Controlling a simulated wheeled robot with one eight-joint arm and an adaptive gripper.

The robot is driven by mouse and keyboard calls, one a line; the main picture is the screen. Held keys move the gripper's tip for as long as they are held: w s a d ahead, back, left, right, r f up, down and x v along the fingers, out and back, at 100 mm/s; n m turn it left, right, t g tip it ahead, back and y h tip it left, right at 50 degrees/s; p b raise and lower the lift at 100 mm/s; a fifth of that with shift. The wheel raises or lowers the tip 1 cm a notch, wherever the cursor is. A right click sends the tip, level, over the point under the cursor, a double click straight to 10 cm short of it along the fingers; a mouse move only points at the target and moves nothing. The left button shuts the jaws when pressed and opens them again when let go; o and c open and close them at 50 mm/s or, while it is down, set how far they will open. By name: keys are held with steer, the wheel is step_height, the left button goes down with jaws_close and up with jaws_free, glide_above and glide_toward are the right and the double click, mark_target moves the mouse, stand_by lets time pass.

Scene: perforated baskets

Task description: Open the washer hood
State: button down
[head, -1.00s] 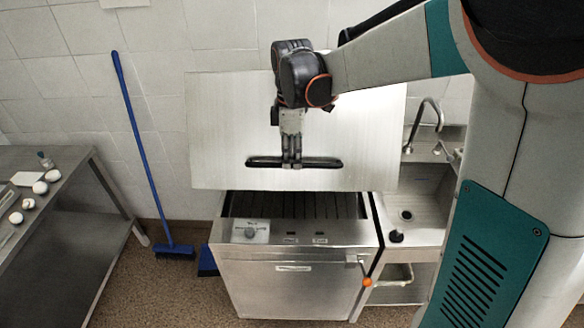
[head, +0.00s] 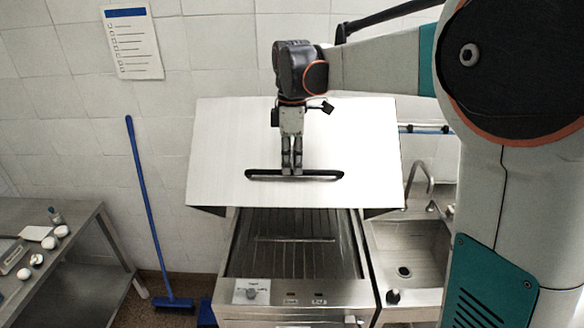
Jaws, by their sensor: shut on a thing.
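The washer hood (head: 225,150) is a pale metal panel, raised and tilted, with its lower front edge above the washer (head: 345,290). A wide gap under the hood shows the slatted rack (head: 290,255) inside. The black handle bar (head: 325,174) runs across the hood's lower part. My gripper (head: 292,170) points down from above and is shut on the middle of the handle. Its fingertips partly cover the bar.
A steel sink (head: 425,245) with a tap (head: 424,175) stands right of the washer. A blue broom (head: 143,190) leans on the left wall. A steel table (head: 75,250) with several small items is at far left. A checklist (head: 133,42) hangs on the wall.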

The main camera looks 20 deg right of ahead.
steer(key=shift+w+d+f, duration=0.15)
steer(key=shift+w+d, duration=0.05)
steer(key=shift+w, duration=0.15)
steer(key=c, duration=1.9)
jaws_free()
steer(key=o, duration=0.3)
steer(key=shift+w+d+f, duration=0.1)
steer(key=shift+w+f, duration=0.1)
steer(key=shift+w, duration=0.2)
steer(key=shift+w+d+f, duration=0.1)
steer(key=shift+w, duration=0.15)
steer(key=shift+s, duration=0.2)
step_height(320, 180, up, 12)
steer(key=shift+w, duration=0.15)
